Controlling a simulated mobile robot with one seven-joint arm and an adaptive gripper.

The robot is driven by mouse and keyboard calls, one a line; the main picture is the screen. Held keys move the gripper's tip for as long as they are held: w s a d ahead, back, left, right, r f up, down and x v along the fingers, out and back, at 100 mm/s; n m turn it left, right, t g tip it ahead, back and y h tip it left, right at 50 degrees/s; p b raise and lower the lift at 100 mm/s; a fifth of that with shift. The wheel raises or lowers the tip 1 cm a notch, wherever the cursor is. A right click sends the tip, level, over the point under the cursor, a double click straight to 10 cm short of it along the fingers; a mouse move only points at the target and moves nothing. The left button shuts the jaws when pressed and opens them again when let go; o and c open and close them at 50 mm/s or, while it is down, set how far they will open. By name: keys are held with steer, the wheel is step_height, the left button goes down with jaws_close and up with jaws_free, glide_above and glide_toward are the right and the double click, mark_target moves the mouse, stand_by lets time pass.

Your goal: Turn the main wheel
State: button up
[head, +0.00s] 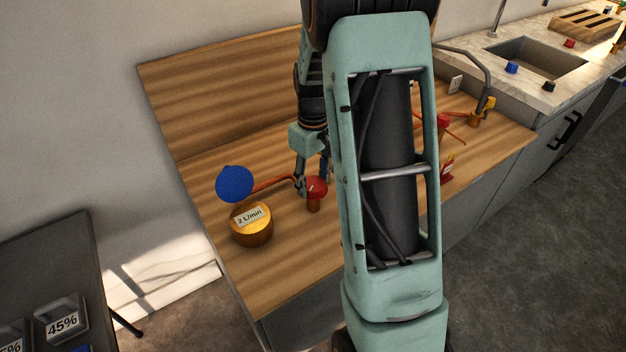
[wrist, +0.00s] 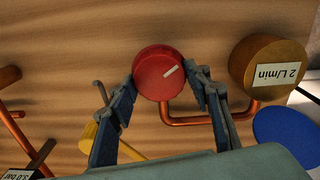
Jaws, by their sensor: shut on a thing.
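The main wheel appears to be the round red knob (wrist: 158,72) with a pale line on its face, tilted up to the right in the wrist view. In the head view the red knob (head: 316,187) stands on a short brown stem above the wooden worktop. My gripper (wrist: 163,86) has a finger on either side of the knob and is shut on it. In the head view my gripper (head: 313,178) is partly hidden by my own arm. A copper pipe (wrist: 190,121) runs from the knob to a brass cylinder (wrist: 266,68) labelled "2 L/min".
A blue disc (head: 234,184) stands by the brass cylinder. More red parts (head: 443,122) and pipes are partly behind my arm. A sink (head: 535,58) with small coloured knobs is at the upper right.

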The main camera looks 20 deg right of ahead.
steer(key=m, duration=0.5)
steer(key=shift+m, duration=0.3)
steer(key=m+p, duration=0.1)
steer(key=m, duration=0.4)
steer(key=shift+d, duration=0.1)
steer(key=m+p, duration=0.1)
steer(key=m, duration=0.4)
steer(key=shift+r+m, duration=0.1)
steer(key=shift+m, duration=0.3)
steer(key=shift+d+m+p, duration=0.1)
steer(key=shift+m+p, duration=0.9)
steer(key=shift+m, duration=1.1)
steer(key=o, duration=1.2)
steer(key=shift+c, duration=0.2)
